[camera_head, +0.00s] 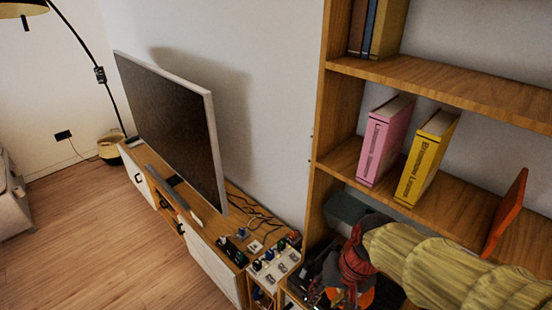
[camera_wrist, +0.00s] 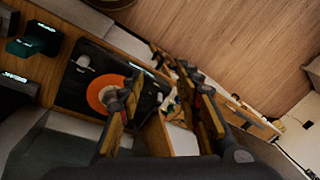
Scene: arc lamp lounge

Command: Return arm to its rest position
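My arm, covered in a ribbed yellowish sleeve (camera_head: 455,265), reaches in from the lower right of the head view. It ends in a red and black wrist, with my gripper (camera_head: 340,290) pointing down near the shelf's lower left corner. In the wrist view my gripper (camera_wrist: 160,88) has its two fingers spread apart, with nothing clearly held between them. A black record player with an orange disc centre (camera_wrist: 100,92) shows behind and left of the fingers. In the head view the arm partly hides the same orange and black thing.
A wooden bookshelf (camera_head: 430,75) stands close right, with pink (camera_head: 383,140) and yellow (camera_head: 425,158) books and an orange panel (camera_head: 505,212) near my arm. A television (camera_head: 175,125) stands on a low cabinet (camera_head: 215,258). Wood floor (camera_head: 90,240) at left is clear.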

